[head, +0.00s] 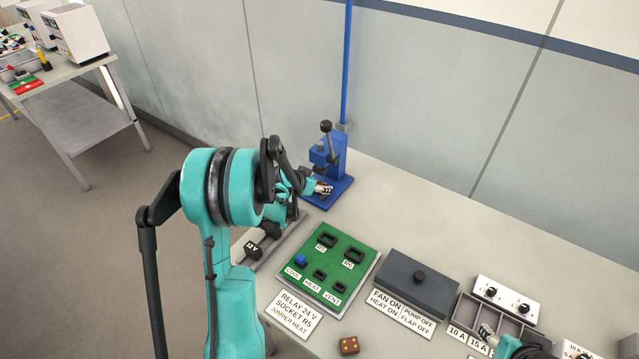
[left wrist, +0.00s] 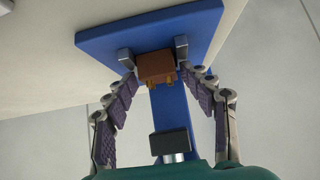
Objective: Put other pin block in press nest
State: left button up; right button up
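A brown pin block (left wrist: 157,67) with gold pins is at the blue press (head: 327,165), between two small grey posts on the press base (left wrist: 98,40). Whether it is fully seated between the posts cannot be told. In the head view this gripper (head: 322,188) is at the press base, partly hidden by my arm. Another brown pin block (head: 348,345) lies on the bench at the front. My right gripper (head: 487,334) is by the grey bin tray; its fingers are unclear.
The press's dark ram (left wrist: 170,143) and lever (head: 326,127) are close to my left gripper. A green relay board (head: 325,275), a dark box with a knob (head: 417,285), a grey bin tray (head: 463,318) and a white two-knob panel (head: 505,296) occupy the bench. Bench behind them is clear.

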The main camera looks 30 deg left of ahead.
pick_arm(q)
jog(key=d+p+v, duration=0.1)
jog(key=p+v, duration=0.2)
jog(key=v, duration=0.9)
jog(key=s+d+r+g, duration=0.1)
jog(key=s+d+r, duration=0.3)
jog(key=d, duration=0.3)
jog(key=s+d+r+g, duration=0.1)
jog(key=s+d+r, duration=0.25)
jog(key=d, duration=0.35)
jog(key=s+d+n, duration=0.1)
jog(key=s+d, duration=0.6)
jog(key=s, duration=0.5)
jog(key=shift+s+r+y, duration=0.15)
jog(key=shift+s+y, duration=0.05)
jog(key=shift+y, duration=0.1)
